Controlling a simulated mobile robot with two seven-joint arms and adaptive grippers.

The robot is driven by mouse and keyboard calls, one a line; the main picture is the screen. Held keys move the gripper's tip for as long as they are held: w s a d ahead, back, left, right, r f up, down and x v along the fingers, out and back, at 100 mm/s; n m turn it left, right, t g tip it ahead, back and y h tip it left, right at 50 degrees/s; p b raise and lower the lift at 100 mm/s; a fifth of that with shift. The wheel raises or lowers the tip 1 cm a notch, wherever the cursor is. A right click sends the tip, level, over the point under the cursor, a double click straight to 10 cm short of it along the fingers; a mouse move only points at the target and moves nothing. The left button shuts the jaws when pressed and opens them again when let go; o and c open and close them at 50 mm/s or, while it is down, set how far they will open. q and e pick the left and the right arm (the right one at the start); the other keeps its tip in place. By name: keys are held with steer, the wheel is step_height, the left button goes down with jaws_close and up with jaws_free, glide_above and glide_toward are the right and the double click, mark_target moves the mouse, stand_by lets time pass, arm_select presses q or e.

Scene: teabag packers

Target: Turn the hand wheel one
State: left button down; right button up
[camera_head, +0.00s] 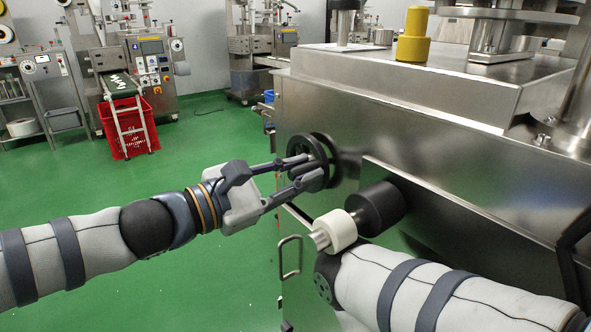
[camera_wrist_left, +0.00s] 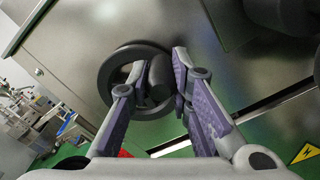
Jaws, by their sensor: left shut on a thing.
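The hand wheel (camera_head: 328,152) is a dark round wheel on the side of the steel machine. It also shows in the left wrist view (camera_wrist_left: 106,78), with a thick dark handle or hub part between my fingers. My left gripper (camera_head: 308,170) reaches it from the left, its two fingers shut on the wheel. In the left wrist view the left gripper (camera_wrist_left: 160,75) has one finger overlapping the wheel's opening and the other at its right side. My right arm enters at the lower right, but its gripper does not show.
A metal loop handle (camera_head: 290,257) is lower down. A yellow stepped cylinder (camera_head: 413,38) stands on the machine top. A red crate (camera_head: 128,135) stands on the open green floor.

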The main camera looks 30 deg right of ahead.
arm_select(q)
steer(key=shift+f+m, duration=0.15)
steer(key=shift+m, duration=0.15)
steer(key=c, duration=1.4)
jaws_free()
steer(key=shift+c, duration=0.2)
steer(key=shift+s, duration=0.1)
steer(key=s+a, duration=0.1)
steer(key=a, duration=1.1)
